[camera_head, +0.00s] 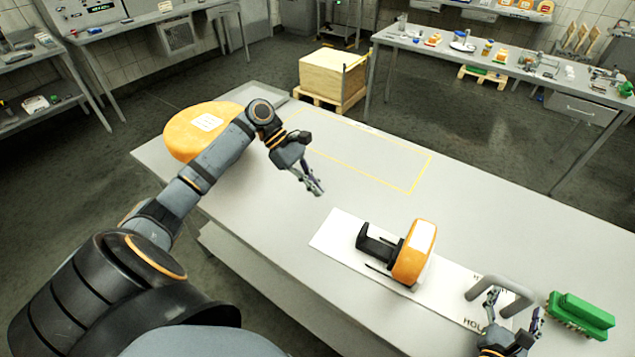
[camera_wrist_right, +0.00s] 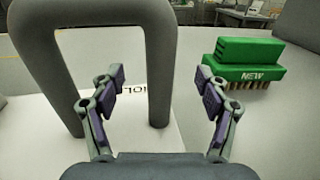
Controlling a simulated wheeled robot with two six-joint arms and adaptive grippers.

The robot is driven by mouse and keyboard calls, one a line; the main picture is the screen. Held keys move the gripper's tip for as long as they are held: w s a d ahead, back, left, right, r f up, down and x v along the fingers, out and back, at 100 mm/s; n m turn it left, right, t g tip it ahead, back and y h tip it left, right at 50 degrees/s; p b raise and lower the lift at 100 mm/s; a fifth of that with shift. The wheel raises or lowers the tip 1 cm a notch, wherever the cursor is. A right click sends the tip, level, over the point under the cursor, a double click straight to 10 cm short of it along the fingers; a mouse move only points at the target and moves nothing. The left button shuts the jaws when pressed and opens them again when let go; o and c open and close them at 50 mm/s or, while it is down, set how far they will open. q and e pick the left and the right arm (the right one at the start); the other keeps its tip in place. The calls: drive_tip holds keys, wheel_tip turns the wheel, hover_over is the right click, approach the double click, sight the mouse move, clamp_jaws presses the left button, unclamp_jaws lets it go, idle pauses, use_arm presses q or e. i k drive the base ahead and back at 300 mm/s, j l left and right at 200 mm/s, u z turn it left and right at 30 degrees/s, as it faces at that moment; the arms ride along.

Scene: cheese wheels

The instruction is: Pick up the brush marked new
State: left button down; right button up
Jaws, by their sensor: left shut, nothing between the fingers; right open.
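The green brush (camera_head: 581,315) lies on the table at the far right in the head view. In the right wrist view the brush (camera_wrist_right: 243,62) shows the word NEW on its side, with bristles below. My right gripper (camera_head: 513,318) is open and empty, left of the brush and close to the grey handle. In the right wrist view, my right gripper (camera_wrist_right: 161,85) has the brush beyond its right finger, apart from it. My left gripper (camera_head: 317,190) is shut and empty above the table, far from the brush.
A grey arch-shaped handle (camera_head: 497,291) stands on a white mat (camera_head: 335,236) by my right gripper; it fills the left of the wrist view (camera_wrist_right: 160,60). A cheese wheel (camera_head: 190,133) lies at the left. A yellow outlined area (camera_head: 375,165) is empty.

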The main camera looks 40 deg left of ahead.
sight(586, 319)
drive_tip(key=k+j, duration=0.1)
drive_tip(key=k, duration=0.9)
